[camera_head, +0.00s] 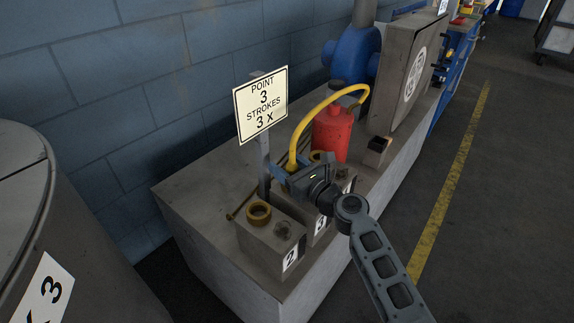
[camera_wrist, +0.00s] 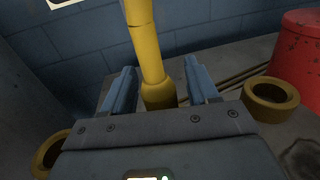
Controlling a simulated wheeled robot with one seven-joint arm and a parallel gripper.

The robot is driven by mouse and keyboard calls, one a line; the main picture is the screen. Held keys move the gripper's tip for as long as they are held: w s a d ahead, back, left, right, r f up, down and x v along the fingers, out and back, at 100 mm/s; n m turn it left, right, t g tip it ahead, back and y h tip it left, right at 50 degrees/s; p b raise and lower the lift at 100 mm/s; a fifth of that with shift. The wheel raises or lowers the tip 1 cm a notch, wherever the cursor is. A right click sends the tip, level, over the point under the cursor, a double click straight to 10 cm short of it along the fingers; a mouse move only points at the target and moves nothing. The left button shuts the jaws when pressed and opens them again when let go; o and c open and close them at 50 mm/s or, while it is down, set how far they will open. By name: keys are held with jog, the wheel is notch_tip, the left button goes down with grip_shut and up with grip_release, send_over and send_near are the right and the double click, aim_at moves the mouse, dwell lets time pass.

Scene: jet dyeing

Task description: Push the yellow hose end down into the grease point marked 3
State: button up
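The yellow hose (camera_head: 298,136) arches from near the red can down to my gripper. In the wrist view its thick yellow end (camera_wrist: 158,92) stands nearly upright between the two blue fingers, with a narrow gap on each side. My gripper (camera_head: 279,178) is open around it; it also shows in the wrist view (camera_wrist: 160,85). The block marked 3 (camera_head: 319,228) is partly covered by my gripper. The hose end's lower tip and the opening of point 3 are hidden, so I cannot tell whether they meet.
The block marked 2 (camera_head: 268,243) with its brass ring (camera_head: 258,213) is beside block 3. Another brass ring (camera_wrist: 271,99) is at right in the wrist view. A sign post (camera_head: 264,165), red can (camera_head: 333,134) and grey housing (camera_head: 398,85) stand nearby.

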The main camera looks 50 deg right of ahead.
jog(key=shift+r, duration=0.3)
jog(key=s, duration=0.4)
jog(key=s+a, duration=0.1)
jog(key=s, duration=0.3)
jog(key=s+a, duration=0.1)
jog(key=s, duration=0.3)
jog(key=shift+f, duration=0.15)
